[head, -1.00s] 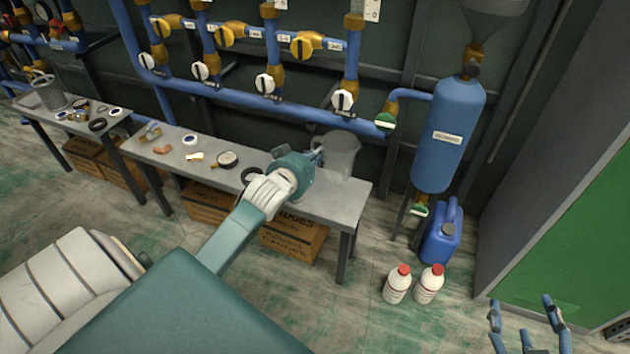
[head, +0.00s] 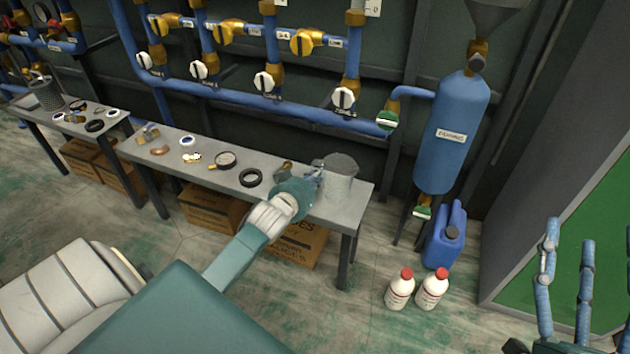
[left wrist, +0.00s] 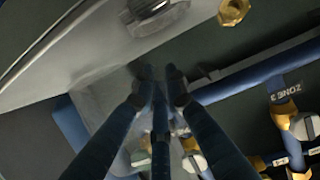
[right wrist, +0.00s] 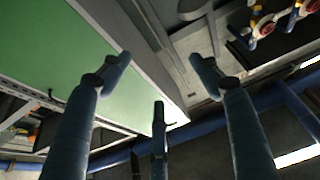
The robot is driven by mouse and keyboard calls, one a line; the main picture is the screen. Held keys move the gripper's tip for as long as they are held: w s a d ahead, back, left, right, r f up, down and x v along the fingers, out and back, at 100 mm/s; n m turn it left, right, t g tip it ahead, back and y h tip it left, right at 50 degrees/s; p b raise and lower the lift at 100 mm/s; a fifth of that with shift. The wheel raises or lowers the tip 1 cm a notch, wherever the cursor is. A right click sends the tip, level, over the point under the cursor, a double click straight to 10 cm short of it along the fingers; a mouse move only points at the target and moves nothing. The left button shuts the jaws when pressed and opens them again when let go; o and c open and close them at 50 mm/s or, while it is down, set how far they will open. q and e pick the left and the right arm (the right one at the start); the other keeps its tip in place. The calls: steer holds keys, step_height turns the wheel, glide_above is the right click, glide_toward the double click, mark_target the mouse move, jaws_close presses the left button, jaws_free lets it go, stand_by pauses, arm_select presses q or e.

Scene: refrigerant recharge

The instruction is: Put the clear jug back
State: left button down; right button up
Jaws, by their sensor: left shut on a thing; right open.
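The clear jug (head: 341,184) is at the right end of the grey bench, upright or nearly so. It looks to be at the bench top, but I cannot tell whether its base touches. My left gripper (head: 317,177) is shut on the jug's left side in the head view. In the left wrist view the fingers (left wrist: 158,85) close together against the see-through jug (left wrist: 92,98); the exact grip is hard to make out. My right gripper (head: 575,260) is open and empty at the right of the head view. Its spread fingers (right wrist: 160,85) show in the right wrist view.
The grey bench (head: 225,185) also holds a black ring (head: 251,178), a gauge (head: 225,159) and small fittings. Blue pipes with valves run behind it. A blue tank (head: 452,145), a blue canister (head: 445,240) and two white bottles (head: 400,290) stand to the right.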

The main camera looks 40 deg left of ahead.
arm_select(q)
steer(key=shift+f, duration=0.25)
arm_select(e)
steer(key=shift+s+r+t, duration=0.3)
steer(key=shift+r, duration=0.4)
arm_select(q)
steer(key=c, duration=1.8)
jaws_free()
steer(key=shift+f, duration=0.1)
steer(key=shift+o, duration=0.2)
